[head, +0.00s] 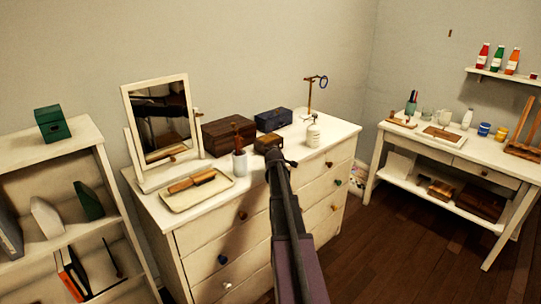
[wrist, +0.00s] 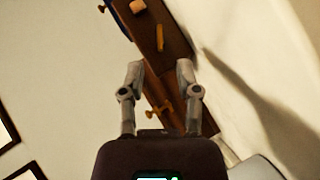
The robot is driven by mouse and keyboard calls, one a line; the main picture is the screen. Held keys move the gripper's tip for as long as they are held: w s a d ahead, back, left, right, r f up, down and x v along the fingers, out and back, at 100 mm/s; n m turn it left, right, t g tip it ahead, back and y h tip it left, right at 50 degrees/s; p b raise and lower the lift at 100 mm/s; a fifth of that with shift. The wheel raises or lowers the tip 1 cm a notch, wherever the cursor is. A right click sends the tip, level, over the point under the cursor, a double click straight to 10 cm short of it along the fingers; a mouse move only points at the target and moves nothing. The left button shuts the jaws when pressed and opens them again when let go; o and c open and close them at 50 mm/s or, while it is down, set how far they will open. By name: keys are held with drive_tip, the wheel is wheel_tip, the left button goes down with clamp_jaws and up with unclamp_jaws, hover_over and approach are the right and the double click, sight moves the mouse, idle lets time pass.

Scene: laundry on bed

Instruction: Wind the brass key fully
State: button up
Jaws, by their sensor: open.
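A small brown wooden box (head: 266,141) sits on top of the white dresser (head: 330,133), at the far end of my arm. It also shows in the wrist view as a brown body (wrist: 172,75). A brass-coloured piece that looks like the key (wrist: 160,108) stands at its near side, between my fingers and below their tips. My gripper (wrist: 160,64) is open, with one finger on each side of this piece. I cannot tell whether either finger touches it or the box. In the head view my gripper (head: 282,163) hides part of the box and the key.
A white cup with brushes (head: 240,164), a tray (head: 171,202) and a mirror (head: 160,115) stand left of the box. A larger brown box (head: 228,133) and a blue box (head: 274,119) are behind.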

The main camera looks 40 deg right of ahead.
drive_tip(key=shift+b+x, duration=0.55)
drive_tip(key=shift+x, duration=1.6)
clamp_jaws()
drive_tip(key=shift+a, duration=0.55)
drive_tip(key=shift+d, duration=0.55)
drive_tip(key=shift+r+p, duration=0.1)
drive_tip(key=shift+p, duration=0.25)
